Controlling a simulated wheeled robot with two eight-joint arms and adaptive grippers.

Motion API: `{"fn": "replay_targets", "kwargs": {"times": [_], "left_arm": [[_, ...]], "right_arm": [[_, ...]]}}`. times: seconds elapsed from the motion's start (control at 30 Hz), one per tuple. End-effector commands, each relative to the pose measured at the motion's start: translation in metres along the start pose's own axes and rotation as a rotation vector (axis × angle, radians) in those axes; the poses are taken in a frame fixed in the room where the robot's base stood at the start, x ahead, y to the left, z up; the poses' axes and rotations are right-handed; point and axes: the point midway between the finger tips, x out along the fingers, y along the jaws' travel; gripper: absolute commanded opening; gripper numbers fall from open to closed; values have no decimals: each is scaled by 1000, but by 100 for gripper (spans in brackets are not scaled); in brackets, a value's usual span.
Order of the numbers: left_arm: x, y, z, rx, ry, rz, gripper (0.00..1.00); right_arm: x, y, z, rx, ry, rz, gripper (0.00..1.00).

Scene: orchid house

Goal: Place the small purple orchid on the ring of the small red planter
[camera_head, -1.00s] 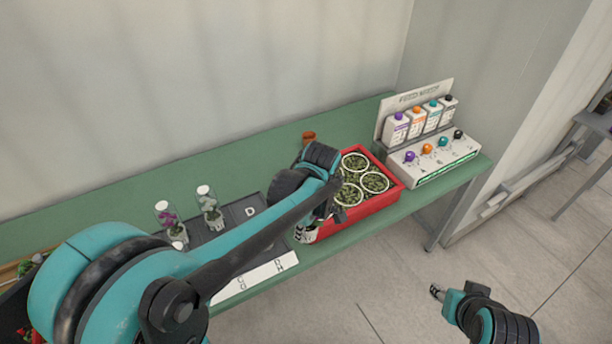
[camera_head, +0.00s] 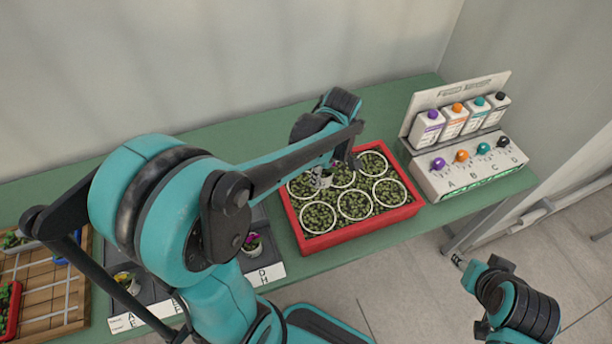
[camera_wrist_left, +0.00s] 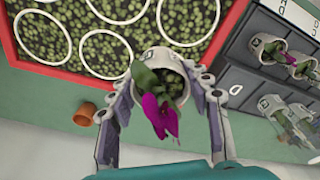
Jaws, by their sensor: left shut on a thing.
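The small purple orchid (camera_wrist_left: 160,117) shows magenta petals and green leaves in a pale grey pot (camera_wrist_left: 165,58) in the left wrist view. My left gripper (camera_head: 325,173) is shut on this pot, one finger on each side. I cannot tell whether the pot touches the soil. A smaller red container (camera_head: 12,312) is partly cut off at the left edge. My right gripper (camera_head: 458,260) is away from the bench; its jaws are too small to read.
A feed station (camera_head: 460,180) with bottles and coloured knobs stands right of the planter. A dark lettered tray (camera_wrist_left: 243,78) holds other potted orchids. A wooden grid tray (camera_head: 50,300) lies far left. A terracotta pot (camera_wrist_left: 84,115) stands behind the planter.

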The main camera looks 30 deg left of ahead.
Motion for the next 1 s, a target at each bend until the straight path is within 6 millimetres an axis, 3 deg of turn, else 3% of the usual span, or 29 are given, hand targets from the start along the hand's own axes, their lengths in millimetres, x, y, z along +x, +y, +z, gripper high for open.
{"fn": "replay_targets", "kwargs": {"times": [0.1,0.33,0.5,0.73,1.0], "left_arm": [[25,1,-28,-6,0,0,15],[48,2,-60,-2,0,1,15],[57,3,-64,1,0,1,15],[90,3,-59,1,0,1,15],[90,3,-59,1,0,1,15]], "right_arm": [[10,0,7,0,0,0,40],[18,0,13,0,0,0,40],[21,0,15,0,0,0,40],[34,0,24,0,0,0,40],[33,0,23,0,0,0,40]]}}
